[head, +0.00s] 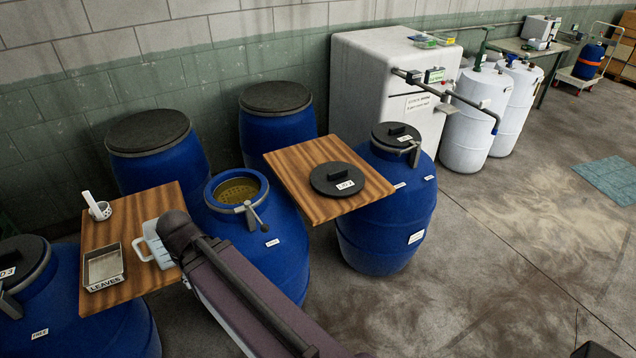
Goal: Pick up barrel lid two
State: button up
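A round black lid (337,179) with a raised block handle and a small white label lies flat on the right wooden board (290,197). The label looks like "LID 2" but is too small to read surely. The board spans between two blue barrels. The middle barrel (270,252) is open at the top, showing a yellowish inside, with a metal clamp ring and lever at its rim. A dark link of my arm crosses the lower middle, in front of this barrel. My gripper's fingers are not visible.
The right barrel (385,225) has a black lid (396,135) on it. Lidded barrels stand behind.

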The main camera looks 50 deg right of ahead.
aim_at(335, 179)
jog(key=u, duration=0.4)
jog(key=k, duration=0.8)
jog(key=z, duration=1.7)
jog(key=i, duration=0.85)
jog(key=u, duration=0.15)
